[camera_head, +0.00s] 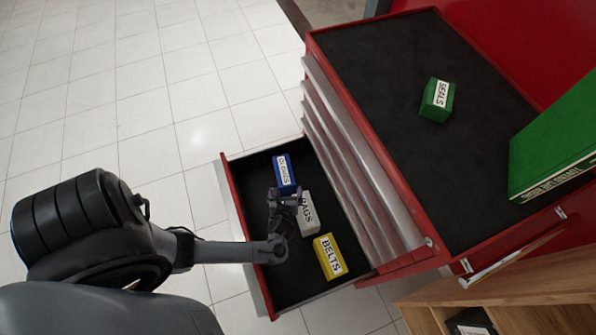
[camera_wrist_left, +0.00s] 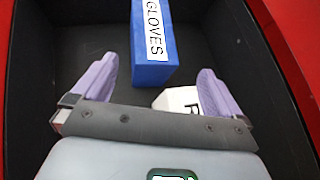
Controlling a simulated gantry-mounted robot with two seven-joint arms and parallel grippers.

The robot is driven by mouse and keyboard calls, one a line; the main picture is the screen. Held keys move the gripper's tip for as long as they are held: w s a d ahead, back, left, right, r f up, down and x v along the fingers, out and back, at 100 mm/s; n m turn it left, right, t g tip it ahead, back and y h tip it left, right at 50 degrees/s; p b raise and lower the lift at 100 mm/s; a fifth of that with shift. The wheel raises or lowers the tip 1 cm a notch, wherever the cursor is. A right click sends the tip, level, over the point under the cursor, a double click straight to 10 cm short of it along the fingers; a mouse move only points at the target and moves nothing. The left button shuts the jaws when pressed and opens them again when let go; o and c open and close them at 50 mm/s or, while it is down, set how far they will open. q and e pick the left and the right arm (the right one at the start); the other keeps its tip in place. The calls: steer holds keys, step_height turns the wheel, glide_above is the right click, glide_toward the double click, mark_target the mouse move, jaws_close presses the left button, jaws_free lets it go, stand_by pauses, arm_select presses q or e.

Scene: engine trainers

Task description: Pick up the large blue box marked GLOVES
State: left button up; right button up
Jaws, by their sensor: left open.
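The blue box marked GLOVES (camera_head: 285,174) lies in the open bottom drawer of the red tool cabinet, at the drawer's upper end in the head view. It also shows in the left wrist view (camera_wrist_left: 153,74), beyond my gripper, its label facing up. My left gripper (camera_head: 285,197) is over the drawer, close to the blue box and above the white RAGS box. In the left wrist view its two purple fingers (camera_wrist_left: 155,84) are spread apart with nothing gripped. The near end of the blue box appears roughly in line with the gap between the fingers. My right gripper is not in view.
The white RAGS box (camera_head: 307,214) and the yellow BELTS box (camera_head: 329,257) lie in the same drawer (camera_head: 287,298). The drawer walls and cabinet front (camera_head: 365,160) bound the space. A green SEALS box (camera_head: 437,99) and a large green book (camera_head: 555,155) are on the cabinet top.

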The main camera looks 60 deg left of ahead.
mark_target(285, 171)
arm_select(q)
steer(key=shift+m+y, duration=0.4)
steer(key=shift+m, duration=0.2)
steer(key=b+x, duration=0.2)
steer(key=x, duration=0.3)
steer(key=shift+s+a+r, duration=0.1)
steer(key=shift+a, duration=0.25)
steer(key=shift+a+f+b, duration=0.25)
steer(key=shift+a+b, duration=0.2)
steer(key=shift+b, duration=0.05)
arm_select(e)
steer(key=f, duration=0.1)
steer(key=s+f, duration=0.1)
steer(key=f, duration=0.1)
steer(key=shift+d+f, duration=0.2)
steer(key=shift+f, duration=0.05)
arm_select(q)
steer(key=b+x, duration=0.3)
steer(key=x, duration=0.2)
steer(key=shift+a+r, duration=0.1)
steer(key=shift+w+r, duration=0.1)
steer(key=shift+w, duration=0.1)
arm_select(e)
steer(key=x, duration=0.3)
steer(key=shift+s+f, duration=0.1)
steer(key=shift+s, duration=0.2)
arm_select(q)
steer(key=shift+c, duration=0.3)
steer(key=c, duration=1.7)
